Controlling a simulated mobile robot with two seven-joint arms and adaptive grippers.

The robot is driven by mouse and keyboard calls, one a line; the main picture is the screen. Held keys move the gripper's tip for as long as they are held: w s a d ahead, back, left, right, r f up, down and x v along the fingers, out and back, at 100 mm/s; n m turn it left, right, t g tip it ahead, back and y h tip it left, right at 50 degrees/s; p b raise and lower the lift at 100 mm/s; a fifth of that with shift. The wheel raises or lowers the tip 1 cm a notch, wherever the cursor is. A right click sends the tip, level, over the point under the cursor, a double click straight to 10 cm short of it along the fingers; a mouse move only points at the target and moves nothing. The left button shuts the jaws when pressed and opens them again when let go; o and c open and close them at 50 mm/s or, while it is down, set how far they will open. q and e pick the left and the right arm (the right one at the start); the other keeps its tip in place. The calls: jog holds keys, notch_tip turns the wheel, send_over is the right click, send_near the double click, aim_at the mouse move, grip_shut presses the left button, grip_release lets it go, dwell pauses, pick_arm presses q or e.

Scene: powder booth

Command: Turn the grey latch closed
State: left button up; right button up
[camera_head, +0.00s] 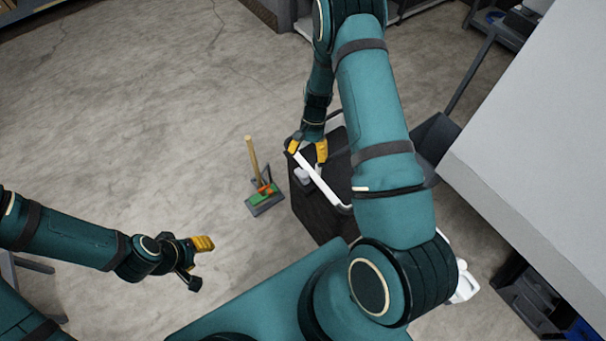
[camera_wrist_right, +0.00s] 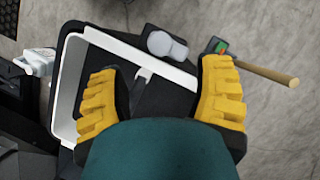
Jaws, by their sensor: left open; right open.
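A black box (camera_head: 313,215) with a white frame (camera_head: 325,182) on its top stands on the floor at the centre of the head view. In the right wrist view the white frame (camera_wrist_right: 130,44) runs around a dark panel. A narrow grey lever-like piece (camera_wrist_right: 142,84), perhaps the grey latch, lies against the frame bar between my fingers. A pale rounded knob (camera_wrist_right: 166,44) sits just beyond the bar. My right gripper (camera_head: 307,150) is open above the box, and its spread yellow fingers also show in the wrist view (camera_wrist_right: 161,92). My left gripper (camera_head: 199,262) is open and empty, away from the box.
A green brush head (camera_head: 265,198) with a wooden handle (camera_head: 252,156) stands left of the box. A large pale grey surface (camera_head: 545,150) fills the right side. Dark bins (camera_head: 530,300) stand at lower right. The concrete floor (camera_head: 130,120) at left is clear.

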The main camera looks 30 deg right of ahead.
aim_at(304, 173)
jog(key=b+x, duration=0.1)
jog(key=x, duration=0.7)
jog(key=shift+a, duration=0.1)
grip_shut()
